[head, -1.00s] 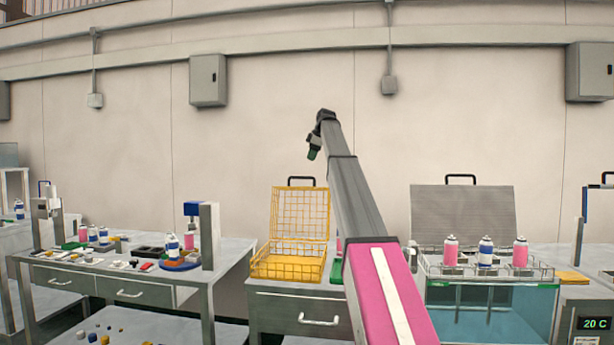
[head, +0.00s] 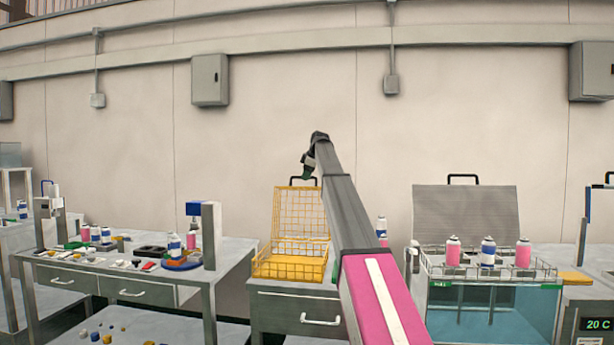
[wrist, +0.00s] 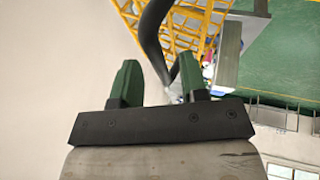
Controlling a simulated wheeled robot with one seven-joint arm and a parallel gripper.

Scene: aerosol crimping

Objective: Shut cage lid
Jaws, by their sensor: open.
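The yellow wire cage (head: 289,267) stands on a drawer cabinet left of my arm. Its yellow mesh lid (head: 298,212) stands upright, swung open, with a black handle (head: 291,181) along its top edge. My gripper (head: 308,176) is up by the right end of that handle in the head view. In the wrist view my gripper (wrist: 160,82) has its two green fingers apart, with the dark handle (wrist: 151,40) passing near the gap between them. I cannot tell whether they touch. The lid's yellow mesh (wrist: 192,22) shows beyond the handle.
A water bath (head: 490,305) with spray cans on its rack and a raised grey lid (head: 465,213) stands right of my arm. A workbench (head: 110,273) with cans and small parts is at left.

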